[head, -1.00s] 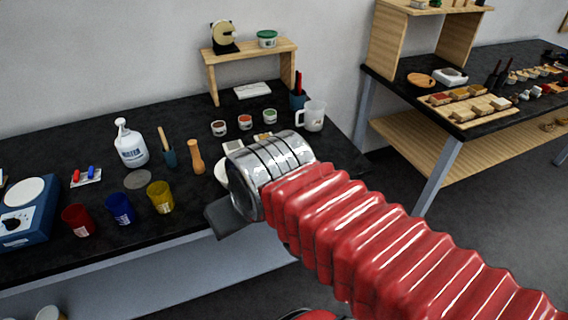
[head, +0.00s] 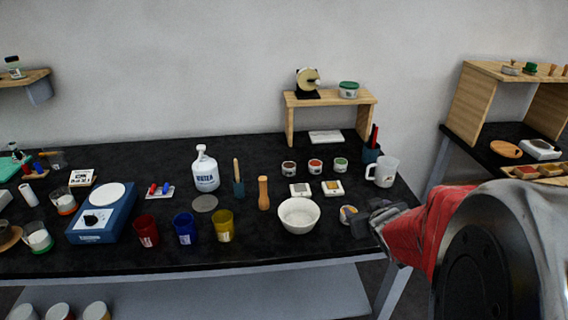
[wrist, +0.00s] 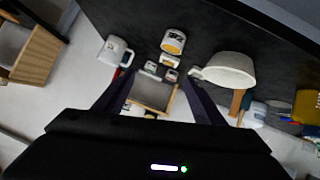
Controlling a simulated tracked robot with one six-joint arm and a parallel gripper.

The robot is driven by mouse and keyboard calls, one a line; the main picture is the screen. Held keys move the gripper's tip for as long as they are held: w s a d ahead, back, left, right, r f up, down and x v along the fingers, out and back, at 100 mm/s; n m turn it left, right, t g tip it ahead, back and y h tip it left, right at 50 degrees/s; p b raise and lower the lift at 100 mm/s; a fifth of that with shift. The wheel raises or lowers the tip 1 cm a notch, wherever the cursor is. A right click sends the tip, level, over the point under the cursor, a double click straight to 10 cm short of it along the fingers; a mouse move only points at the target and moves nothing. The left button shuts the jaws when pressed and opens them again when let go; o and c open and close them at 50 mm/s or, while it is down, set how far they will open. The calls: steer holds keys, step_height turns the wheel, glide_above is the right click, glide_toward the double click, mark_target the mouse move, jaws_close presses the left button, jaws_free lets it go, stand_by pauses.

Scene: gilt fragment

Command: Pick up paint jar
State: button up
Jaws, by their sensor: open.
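A small white paint jar with a yellow-orange top (head: 348,214) stands near the front right of the black table. It also shows in the wrist view (wrist: 173,41), upright with a printed label. Three more small jars stand behind, with brown (head: 289,168), red (head: 315,166) and green (head: 341,164) tops. My gripper (head: 366,222) is just right of the yellow-orange jar, low over the table, open and empty. In the wrist view its two dark fingers (wrist: 158,78) are spread, with the jar beyond their tips. I cannot tell the exact gap.
A white bowl (head: 298,216) stands close left of the yellow-orange jar. Two small labelled squares (head: 316,189) lie between the jar rows. A wooden shelf (head: 330,99) stands at the back. The table's front edge is close.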

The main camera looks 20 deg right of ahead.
steer(key=d+f, duration=0.1)
steer(key=f+t+y, duration=0.1)
steer(key=f, duration=0.1)
steer(key=s+d+f+y, duration=0.1)
steer(key=f, duration=0.1)
steer(key=shift+d+f+t, duration=0.15)
steer(key=shift+d+t, duration=0.15)
steer(key=shift+t, duration=0.1)
steer(key=shift+s+a+f+t+y, duration=0.2)
steer(key=shift+s+f+t+y, duration=0.3)
steer(key=shift+y, duration=0.2)
steer(key=shift+w, duration=0.1)
